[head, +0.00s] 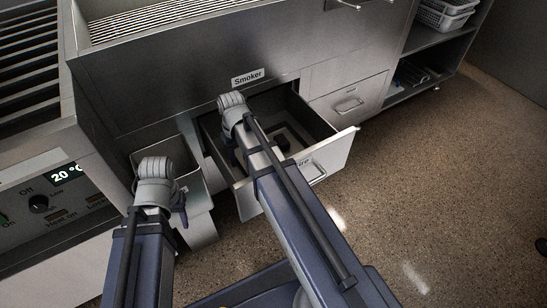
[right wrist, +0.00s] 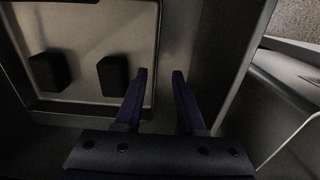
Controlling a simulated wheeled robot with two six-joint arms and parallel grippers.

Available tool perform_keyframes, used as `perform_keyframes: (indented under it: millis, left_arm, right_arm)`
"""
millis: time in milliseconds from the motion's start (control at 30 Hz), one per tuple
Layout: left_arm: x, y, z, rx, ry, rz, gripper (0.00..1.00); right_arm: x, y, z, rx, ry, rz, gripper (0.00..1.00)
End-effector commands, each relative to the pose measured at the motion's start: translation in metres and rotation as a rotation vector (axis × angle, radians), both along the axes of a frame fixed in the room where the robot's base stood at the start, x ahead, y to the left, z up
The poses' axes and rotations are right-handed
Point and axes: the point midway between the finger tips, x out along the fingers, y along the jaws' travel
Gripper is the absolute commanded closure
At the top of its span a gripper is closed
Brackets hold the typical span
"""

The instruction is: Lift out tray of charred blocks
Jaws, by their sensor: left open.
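The metal tray (right wrist: 95,20) lies in the open drawer under the smoker. In the right wrist view, two dark charred blocks (right wrist: 48,71) (right wrist: 113,76) sit on it at the left. My right gripper (right wrist: 161,76) is open above the tray's right edge, with its left finger over the tray side and its right finger outside the rim. I cannot tell how far below the tips the rim is. In the head view, my right arm hides much of the drawer and tray. My left gripper (head: 181,212) is open and empty by the bin left of the drawer.
The drawer (head: 325,155) is pulled out, its walls close around my right gripper. A narrow metal bin (head: 197,205) stands to its left. A closed drawer (head: 347,103) is to the right. A control panel (head: 50,200) is at far left.

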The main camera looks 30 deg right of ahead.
Motion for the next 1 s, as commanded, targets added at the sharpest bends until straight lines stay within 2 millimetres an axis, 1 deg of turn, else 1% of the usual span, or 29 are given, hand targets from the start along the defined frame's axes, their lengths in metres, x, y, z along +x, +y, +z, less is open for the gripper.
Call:
perform_keyframes:
  millis: [167,400,500,800,1000]
  left_arm:
    - [0.0,0.0,-0.013,-0.001,0.0,-0.002,0.5]
    - [0.0,-0.001,-0.043,-0.002,0.0,0.001,0.5]
    - [0.0,0.0,-0.051,-0.002,-0.001,0.004,0.5]
    - [0.0,-0.001,-0.051,-0.002,-0.001,0.005,0.5]
    - [0.0,-0.001,-0.051,-0.002,-0.001,0.005,0.5]
  right_arm:
    - [0.0,-0.002,-0.013,0.0,0.0,-0.001,0.61]
    - [0.0,-0.006,-0.043,0.0,0.0,-0.001,0.61]
    - [0.0,-0.005,-0.051,0.0,0.0,0.0,0.61]
    - [0.0,-0.005,-0.051,0.0,0.0,0.0,0.61]
    - [0.0,-0.005,-0.051,0.0,0.0,0.0,0.84]
